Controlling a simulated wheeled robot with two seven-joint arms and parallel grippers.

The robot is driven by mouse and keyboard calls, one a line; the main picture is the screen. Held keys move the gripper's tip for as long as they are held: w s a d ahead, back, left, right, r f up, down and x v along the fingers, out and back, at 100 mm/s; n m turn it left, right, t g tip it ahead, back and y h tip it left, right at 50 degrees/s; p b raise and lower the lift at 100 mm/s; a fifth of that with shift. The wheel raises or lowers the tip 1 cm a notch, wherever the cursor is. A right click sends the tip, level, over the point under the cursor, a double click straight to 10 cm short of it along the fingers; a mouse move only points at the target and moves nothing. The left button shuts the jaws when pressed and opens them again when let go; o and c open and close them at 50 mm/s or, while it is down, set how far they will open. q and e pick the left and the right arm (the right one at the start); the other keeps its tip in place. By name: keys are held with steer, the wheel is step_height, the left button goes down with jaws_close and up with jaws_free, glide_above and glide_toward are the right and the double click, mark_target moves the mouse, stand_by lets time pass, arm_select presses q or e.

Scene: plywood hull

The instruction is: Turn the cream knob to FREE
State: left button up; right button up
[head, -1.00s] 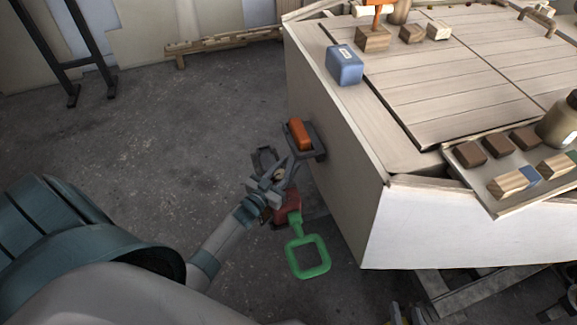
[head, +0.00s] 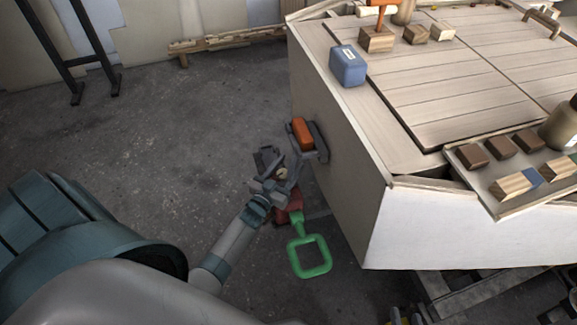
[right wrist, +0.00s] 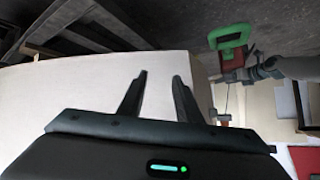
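No cream knob is clearly identifiable. A small tan spot (head: 283,174) shows beside my left gripper (head: 272,165), but I cannot tell whether it is the knob. My left arm reaches in from the lower left, and its gripper is just left of the hull's side wall. Its fingers are too small to read. A red block (head: 291,210) with a green loop (head: 309,258) is just below it; the loop also shows in the right wrist view (right wrist: 230,36). My right gripper (right wrist: 159,78) is open and empty in its wrist view, facing a pale hull wall (right wrist: 80,95).
An orange block (head: 302,133) sits in a grey bracket on the hull side. A blue box (head: 348,66), wooden blocks (head: 376,40) and a tray (head: 490,204) of blocks are on top of the hull.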

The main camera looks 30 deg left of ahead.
mark_target(279, 178)
arm_select(q)
steer(key=shift+s, duration=0.55)
steer(key=s+p, duration=0.1)
steer(key=s, duration=0.4)
steer(key=shift+s+d, duration=0.1)
steer(key=shift+d, duration=0.05)
steer(key=s, duration=1.1)
steer(key=shift+d+p, duration=0.3)
steer(key=shift+p, duration=0.1)
arm_select(e)
steer(key=s+d+f+g, duration=0.1)
steer(key=s+d+f+g+h, duration=0.1)
steer(key=s, duration=0.1)
steer(key=shift+d+f+g, duration=0.15)
steer(key=shift+f+g, duration=0.15)
steer(key=shift+f, duration=0.05)
steer(key=shift+w, duration=0.15)
